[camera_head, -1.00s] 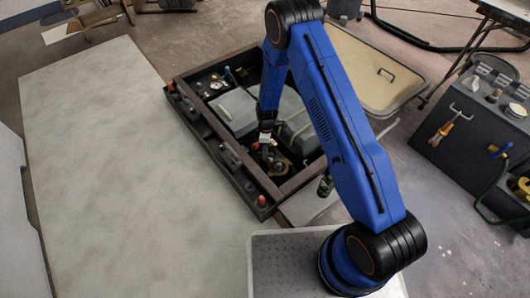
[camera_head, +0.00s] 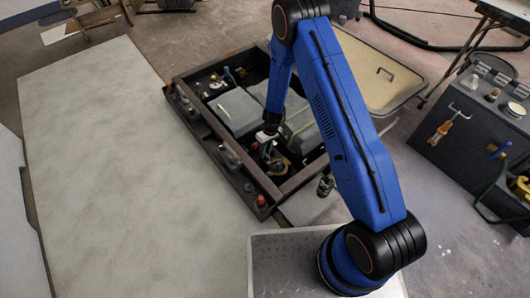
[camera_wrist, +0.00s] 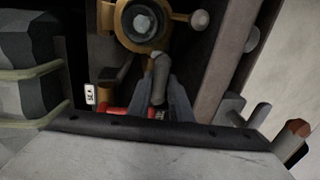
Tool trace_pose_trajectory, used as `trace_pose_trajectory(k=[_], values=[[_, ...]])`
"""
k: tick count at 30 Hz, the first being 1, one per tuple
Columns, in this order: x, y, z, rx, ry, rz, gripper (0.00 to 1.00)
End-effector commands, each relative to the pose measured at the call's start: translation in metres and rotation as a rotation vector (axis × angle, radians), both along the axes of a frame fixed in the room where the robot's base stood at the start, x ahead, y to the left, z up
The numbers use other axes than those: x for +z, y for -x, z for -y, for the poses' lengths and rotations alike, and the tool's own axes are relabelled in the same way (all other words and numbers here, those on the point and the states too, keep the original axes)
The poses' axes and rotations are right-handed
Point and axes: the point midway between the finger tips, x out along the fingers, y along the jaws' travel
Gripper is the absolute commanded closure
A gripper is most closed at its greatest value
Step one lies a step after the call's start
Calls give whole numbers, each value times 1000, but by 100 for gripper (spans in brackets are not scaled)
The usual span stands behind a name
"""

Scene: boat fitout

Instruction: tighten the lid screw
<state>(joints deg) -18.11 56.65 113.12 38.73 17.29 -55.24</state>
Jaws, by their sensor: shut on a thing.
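A round brass fitting (camera_wrist: 128,35) with a grey centre sits at the top of the wrist view. In the head view the brass fitting (camera_head: 281,165) is small, inside the dark open bay. A grey rounded peg, which looks like the lid screw (camera_wrist: 159,82), stands at the fitting's lower edge. My gripper (camera_wrist: 160,97) has its grey-blue fingers on both sides of this peg and is shut on it. In the head view my gripper (camera_head: 265,143) reaches down into the bay, too small to show the grip.
The bay's dark frame (camera_head: 222,145) surrounds the work. Grey boxes (camera_head: 238,108) fill its middle. A second grey knob (camera_wrist: 199,20) stands right of the fitting. Red parts (camera_wrist: 118,113) lie near the fingers. A wide pale panel (camera_head: 110,150) is left.

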Motion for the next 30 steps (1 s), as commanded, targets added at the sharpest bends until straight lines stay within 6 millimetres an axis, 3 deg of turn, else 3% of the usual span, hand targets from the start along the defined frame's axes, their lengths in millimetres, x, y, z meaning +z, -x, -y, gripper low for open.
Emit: trace_pose_trajectory(k=[18, 19, 21, 30], values=[[0, 0, 0, -45, -1, 1, 100], [0, 0, 0, -45, -1, 1, 79], [0, 0, 0, -45, 0, 0, 63], [1, 0, 0, -44, 0, 0, 63]])
